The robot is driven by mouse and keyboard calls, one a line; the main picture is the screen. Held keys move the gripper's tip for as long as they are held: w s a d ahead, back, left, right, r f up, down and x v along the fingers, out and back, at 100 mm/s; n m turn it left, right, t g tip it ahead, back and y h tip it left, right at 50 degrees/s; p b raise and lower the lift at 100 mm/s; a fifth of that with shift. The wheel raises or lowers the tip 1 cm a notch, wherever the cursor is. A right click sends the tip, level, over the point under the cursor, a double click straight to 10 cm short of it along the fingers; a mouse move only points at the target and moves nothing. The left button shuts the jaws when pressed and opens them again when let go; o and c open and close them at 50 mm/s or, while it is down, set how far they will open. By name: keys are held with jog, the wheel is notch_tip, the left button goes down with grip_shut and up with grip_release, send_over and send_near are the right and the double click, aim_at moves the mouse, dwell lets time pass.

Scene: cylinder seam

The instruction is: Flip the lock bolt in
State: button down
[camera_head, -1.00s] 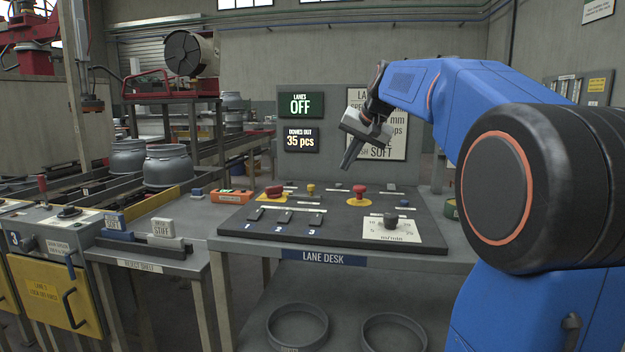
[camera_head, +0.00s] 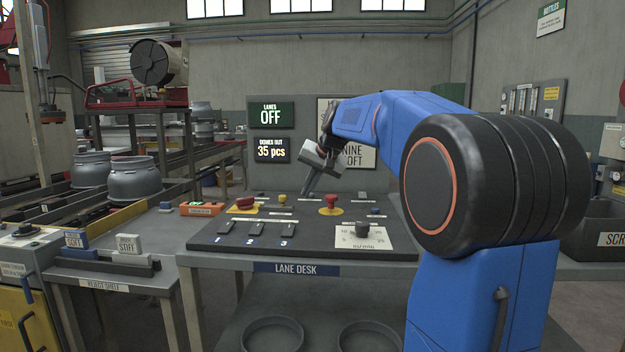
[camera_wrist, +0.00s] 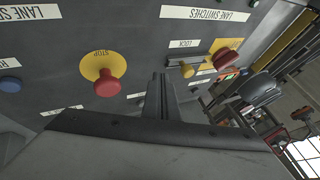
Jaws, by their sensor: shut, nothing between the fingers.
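The lock bolt (camera_wrist: 187,70) is a yellow knob on a dark slotted strip beside the LOCK label in the wrist view. In the head view the yellow knob (camera_head: 281,200) stands toward the back of the lane desk. It sits beside a red handle on a yellow plate (camera_wrist: 232,45), also seen in the head view (camera_head: 245,204). My gripper (camera_head: 308,190) is shut and empty, pointing down over the desk between the yellow knob and the red stop button. Its fingers (camera_wrist: 159,82) appear in the wrist view, left of the knob and apart from it in the picture.
The red stop button (camera_head: 330,201) on its yellow disc stands close to my gripper; it shows in the wrist view (camera_wrist: 108,84). Three dark lane switches (camera_head: 256,228) and a dark dial (camera_head: 362,228) sit nearer the front. A screen (camera_head: 271,116) reads LANES OFF.

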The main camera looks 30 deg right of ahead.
aim_at(281, 196)
jog(key=w, duration=0.1)
jog(key=w+a+f, duration=0.2)
jog(key=shift+w+a, duration=0.1)
jog(key=shift+w, duration=0.05)
jog(key=shift+w+a, duration=0.35)
jog(key=shift+w, duration=0.05)
jog(key=shift+w+a, duration=0.5)
jog(key=shift+a, duration=0.2)
jog(key=shift+w+a, duration=0.45)
jog(key=shift+a, duration=0.2)
